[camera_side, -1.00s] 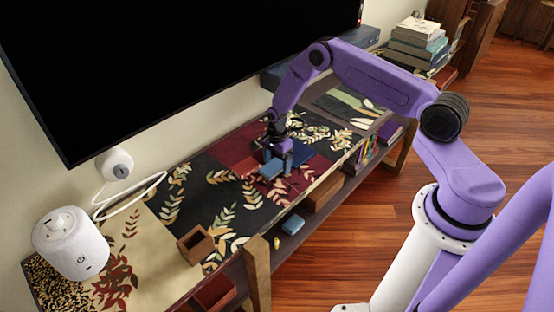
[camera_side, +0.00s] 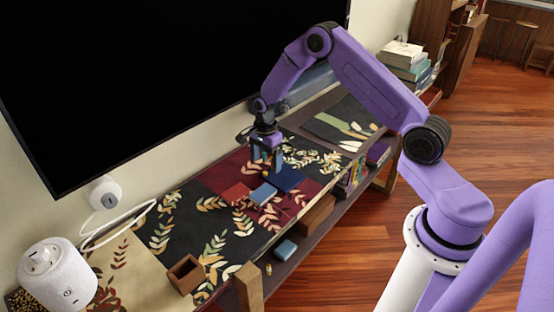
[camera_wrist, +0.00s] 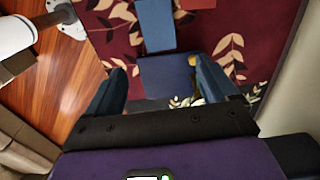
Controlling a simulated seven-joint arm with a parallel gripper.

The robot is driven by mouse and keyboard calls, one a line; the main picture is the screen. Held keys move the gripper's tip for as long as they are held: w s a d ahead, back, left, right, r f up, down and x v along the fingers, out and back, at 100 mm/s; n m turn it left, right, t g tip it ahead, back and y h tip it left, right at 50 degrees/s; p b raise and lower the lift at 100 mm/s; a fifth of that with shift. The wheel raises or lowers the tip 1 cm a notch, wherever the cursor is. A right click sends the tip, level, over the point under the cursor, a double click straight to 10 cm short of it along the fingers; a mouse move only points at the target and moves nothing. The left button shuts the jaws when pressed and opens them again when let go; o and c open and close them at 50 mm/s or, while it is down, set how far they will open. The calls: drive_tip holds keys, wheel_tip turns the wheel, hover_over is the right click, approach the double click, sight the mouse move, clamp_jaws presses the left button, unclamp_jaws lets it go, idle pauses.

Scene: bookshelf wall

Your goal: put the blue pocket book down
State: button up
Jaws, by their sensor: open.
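A dark blue book (camera_side: 287,179) lies flat on the patterned shelf top, beside a lighter blue book (camera_side: 263,194) and a red book (camera_side: 236,193). I cannot tell for sure which blue one is the pocket book. My gripper (camera_side: 267,163) is open and empty, raised above the books. In the wrist view, the dark blue book (camera_wrist: 165,78) shows between and beyond the open fingers of my gripper (camera_wrist: 160,72). The lighter blue book (camera_wrist: 155,25) lies just past it, and a corner of the red book (camera_wrist: 197,3) shows at the top edge.
A small yellow item (camera_side: 266,173) shows near the dark blue book. A brown open box (camera_side: 186,274) and a white speaker-like device (camera_side: 57,273) stand to the left. A black screen (camera_side: 160,70) hangs behind. Another blue item (camera_side: 285,250) lies on the lower shelf.

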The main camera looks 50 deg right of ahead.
drive_tip(key=s+a+r+n, duration=0.6)
drive_tip(key=a+r+n, duration=0.2)
drive_tip(key=a+r, duration=0.2)
drive_tip(key=s+a+r+n, duration=0.1)
drive_tip(key=s+r+n, duration=0.2)
drive_tip(key=s+n, duration=0.2)
drive_tip(key=s+a+r+n, duration=0.2)
drive_tip(key=s+r+n, duration=0.2)
drive_tip(key=s, duration=0.6)
drive_tip(key=s+a+r+n, duration=0.2)
drive_tip(key=s+r+n, duration=0.1)
drive_tip(key=s+n, duration=0.3)
drive_tip(key=shift+s+a+r, duration=0.25)
drive_tip(key=shift+s, duration=0.5)
drive_tip(key=shift+o, duration=0.4)
drive_tip(key=s+d+r+n, duration=0.1)
drive_tip(key=s+d+n, duration=0.2)
drive_tip(key=s+n, duration=0.4)
drive_tip(key=shift+s, duration=0.8)
drive_tip(key=shift+o, duration=0.9)
drive_tip(key=shift+s+d+r+n, duration=0.1)
drive_tip(key=shift+s+d+n, duration=0.2)
drive_tip(key=shift+d, duration=0.05)
